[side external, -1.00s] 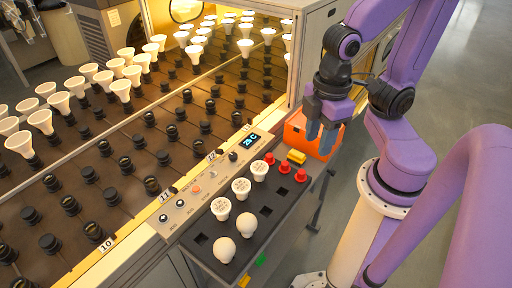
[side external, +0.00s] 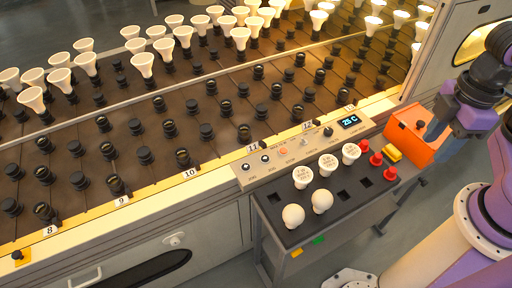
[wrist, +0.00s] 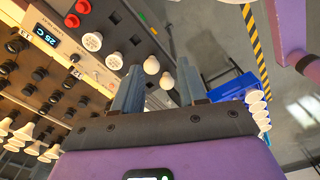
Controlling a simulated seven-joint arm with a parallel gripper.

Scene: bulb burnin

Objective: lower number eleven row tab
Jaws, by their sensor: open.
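The number 11 label (side external: 253,147) sits on the pale front rail of the burn-in rack, just behind the control panel. A row of black sockets (side external: 244,133) runs back from it. I cannot make out a separate tab at row 11 or its position. My gripper (side external: 435,131) is at the right, beside and above the orange bin, well apart from the label. In the wrist view my gripper (wrist: 158,88) has its two blue-grey fingers spread with nothing held between them.
The control panel (side external: 285,151) shows 25 C. A dark tray (side external: 335,203) before it holds white bulbs, red pieces and a yellow block. An orange bin (side external: 418,150) stands right of it. White bulbs fill the rack's rear. A blue crate (wrist: 232,88) shows in the wrist view.

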